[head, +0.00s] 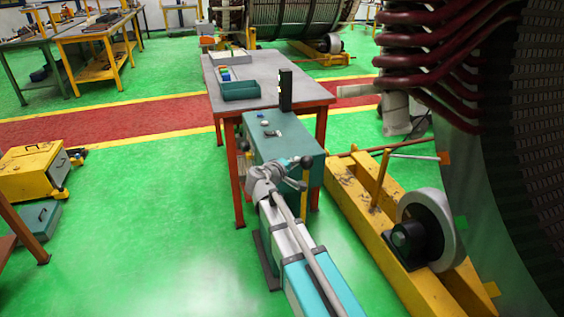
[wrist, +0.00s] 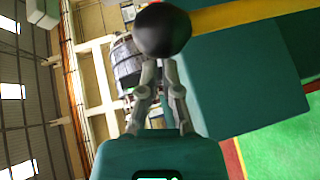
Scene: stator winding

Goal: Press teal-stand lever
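The teal stand (head: 262,147) is a box in front of the grey-topped table, with small knobs on top. Its lever is a yellow stem (head: 305,180) with a black ball (head: 307,161) at the stand's front right. In the wrist view the black ball (wrist: 162,28) is large, right at my fingertips, with the yellow stem (wrist: 245,14) running off to the right. The teal stand (wrist: 245,80) fills the right side. My gripper (wrist: 159,62) has its fingers drawn together, with no object between them. The ball hides the fingertips' ends, so contact cannot be told.
The table (head: 308,91) behind holds a teal bin (head: 240,91) and a dark upright block (head: 285,91). A yellow frame (head: 365,215) with a roller (head: 425,228) and the big stator (head: 500,130) stand close on the right. Green floor (head: 150,220) is open on the left.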

